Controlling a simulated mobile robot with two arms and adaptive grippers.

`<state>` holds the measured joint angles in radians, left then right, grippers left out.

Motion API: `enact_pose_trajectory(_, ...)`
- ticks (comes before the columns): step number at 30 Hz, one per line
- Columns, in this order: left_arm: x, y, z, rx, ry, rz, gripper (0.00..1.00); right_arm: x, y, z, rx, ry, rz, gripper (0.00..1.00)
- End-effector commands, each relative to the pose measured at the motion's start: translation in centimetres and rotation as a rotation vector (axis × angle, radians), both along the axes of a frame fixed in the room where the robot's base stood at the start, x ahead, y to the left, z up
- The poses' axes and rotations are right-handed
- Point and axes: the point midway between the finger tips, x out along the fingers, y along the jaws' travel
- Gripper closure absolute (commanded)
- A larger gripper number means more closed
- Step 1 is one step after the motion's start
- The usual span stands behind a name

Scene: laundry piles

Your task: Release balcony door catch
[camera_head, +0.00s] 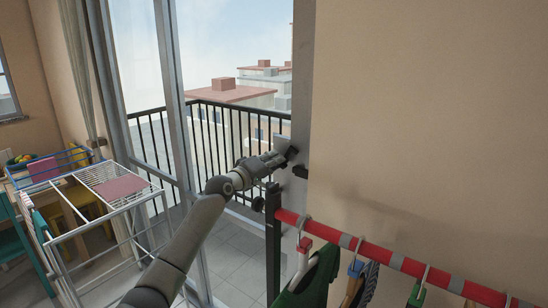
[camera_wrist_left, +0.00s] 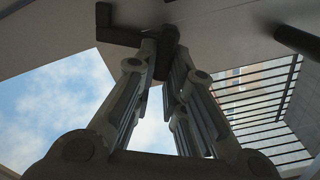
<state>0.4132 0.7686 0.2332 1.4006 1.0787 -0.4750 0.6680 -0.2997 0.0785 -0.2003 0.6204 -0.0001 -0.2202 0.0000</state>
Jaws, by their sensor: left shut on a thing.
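My left gripper (camera_head: 280,160) reaches to the grey door frame (camera_head: 302,90) at the right edge of the balcony opening. In the left wrist view its two fingers (camera_wrist_left: 160,68) are shut on a dark piece of the catch (camera_wrist_left: 167,45), at their tips. A black angled bar (camera_wrist_left: 112,24) runs beside this piece along the frame. In the head view a dark part of the catch (camera_head: 292,152) shows just past the fingertips; the fingers partly hide it. My right gripper is not in view.
A red rail (camera_head: 395,262) with hanging clothes stands at front right, its black post close to my left arm. A white drying rack (camera_head: 100,205) stands at left. Beyond the glass is a balcony with a black railing (camera_head: 205,135). The beige wall (camera_head: 430,120) fills the right.

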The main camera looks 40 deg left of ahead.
Motion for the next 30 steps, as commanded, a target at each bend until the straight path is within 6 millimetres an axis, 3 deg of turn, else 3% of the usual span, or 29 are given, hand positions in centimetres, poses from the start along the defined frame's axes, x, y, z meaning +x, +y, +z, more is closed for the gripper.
enact_pose_trajectory(15, 0.0, 0.3, -0.6, -0.392, -0.045, 0.002, 1.00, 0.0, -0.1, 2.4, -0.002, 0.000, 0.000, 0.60)
enact_pose_trajectory(30, 0.0, 0.3, -1.0, -0.502, -0.056, 0.001, 1.00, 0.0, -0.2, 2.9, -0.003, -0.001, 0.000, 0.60)
